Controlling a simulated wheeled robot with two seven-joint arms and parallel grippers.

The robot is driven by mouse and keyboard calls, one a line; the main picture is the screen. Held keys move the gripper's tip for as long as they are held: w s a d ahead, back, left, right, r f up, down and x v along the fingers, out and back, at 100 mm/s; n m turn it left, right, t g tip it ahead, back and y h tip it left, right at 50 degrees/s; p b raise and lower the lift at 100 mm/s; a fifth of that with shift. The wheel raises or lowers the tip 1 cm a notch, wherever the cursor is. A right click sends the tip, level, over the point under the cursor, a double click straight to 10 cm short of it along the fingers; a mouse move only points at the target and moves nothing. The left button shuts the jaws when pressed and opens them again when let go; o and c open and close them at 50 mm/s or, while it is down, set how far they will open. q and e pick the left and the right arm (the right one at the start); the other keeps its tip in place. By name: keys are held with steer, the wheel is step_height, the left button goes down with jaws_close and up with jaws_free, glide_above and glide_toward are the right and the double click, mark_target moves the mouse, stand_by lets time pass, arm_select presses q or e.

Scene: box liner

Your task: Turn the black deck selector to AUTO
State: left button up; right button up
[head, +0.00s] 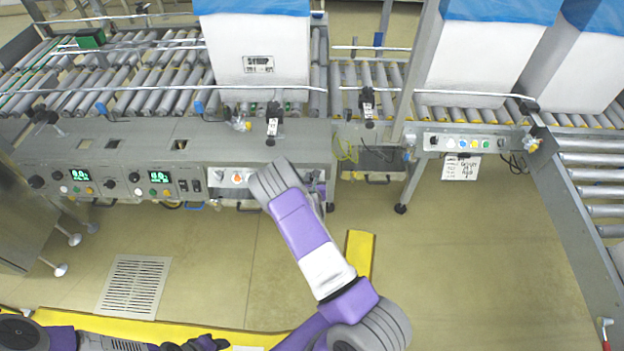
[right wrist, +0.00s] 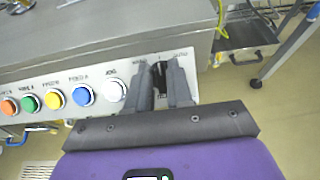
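The black deck selector (right wrist: 160,74) is on a pale control panel in the right wrist view. Its handle stands about upright, between a label at its left and the AUTO label (right wrist: 181,51) at its upper right. My right gripper (right wrist: 162,84) has one finger on each side of the handle, and the handle fills the narrow gap between them. In the head view my right wrist and arm (head: 300,225) hide the selector and most of the fingers. My left gripper (head: 200,343) is at the bottom edge of the head view; its finger opening is unclear.
Coloured buttons, including a white one (right wrist: 114,91) and a blue one (right wrist: 83,95), line the panel left of the selector. Roller conveyors (head: 170,65) and a large white box (head: 258,50) with a blue liner stand behind. Open floor (head: 480,270) lies to the right.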

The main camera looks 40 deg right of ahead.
jaws_close()
